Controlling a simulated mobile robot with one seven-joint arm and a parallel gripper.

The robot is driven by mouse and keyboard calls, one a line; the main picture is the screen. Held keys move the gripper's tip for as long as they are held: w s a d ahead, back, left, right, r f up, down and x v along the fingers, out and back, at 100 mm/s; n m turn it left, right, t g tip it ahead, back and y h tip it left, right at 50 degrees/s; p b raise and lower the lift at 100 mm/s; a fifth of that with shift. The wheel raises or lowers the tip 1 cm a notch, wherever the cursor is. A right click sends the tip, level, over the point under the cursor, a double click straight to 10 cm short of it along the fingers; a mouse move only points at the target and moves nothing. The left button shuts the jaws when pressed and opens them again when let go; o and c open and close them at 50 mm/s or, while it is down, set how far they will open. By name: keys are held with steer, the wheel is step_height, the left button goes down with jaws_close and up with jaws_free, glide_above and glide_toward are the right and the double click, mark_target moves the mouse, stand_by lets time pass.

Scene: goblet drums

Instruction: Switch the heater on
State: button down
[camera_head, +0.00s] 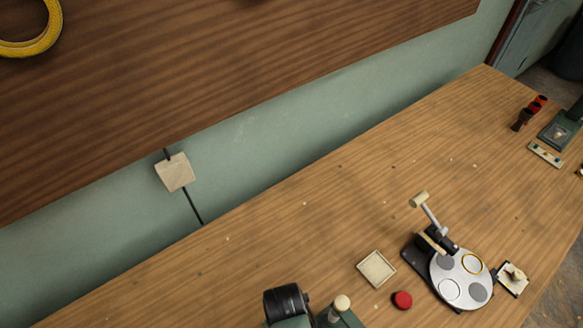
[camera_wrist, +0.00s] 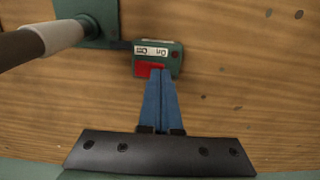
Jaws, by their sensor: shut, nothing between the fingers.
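In the wrist view, a small green switch box (camera_wrist: 172,62) lies on the wooden bench. It has a red rocker (camera_wrist: 149,70) on its near side. A pale label (camera_wrist: 152,51) with small lettering, upside down here, is behind the rocker. My gripper (camera_wrist: 159,72) has blue fingers pressed together and empty. Their tips overlap the right part of the rocker in the picture; I cannot tell whether they touch it. The heater's body cannot be made out for certain. My gripper and the switch box do not show in the head view.
A green base (camera_wrist: 100,18) with a dark and cream rod (camera_wrist: 45,40) stands left of the switch box. In the head view, a round-plated device (camera_head: 462,278), a red button (camera_head: 402,300) and a square tray (camera_head: 377,269) stand on the bench (camera_head: 300,215). The bench's middle is clear.

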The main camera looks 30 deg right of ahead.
steer(key=shift+f, duration=0.35)
steer(key=shift+r, duration=0.1)
step_height(320, 180, up, 7)
steer(key=p, duration=0.7)
stand_by(0.6)
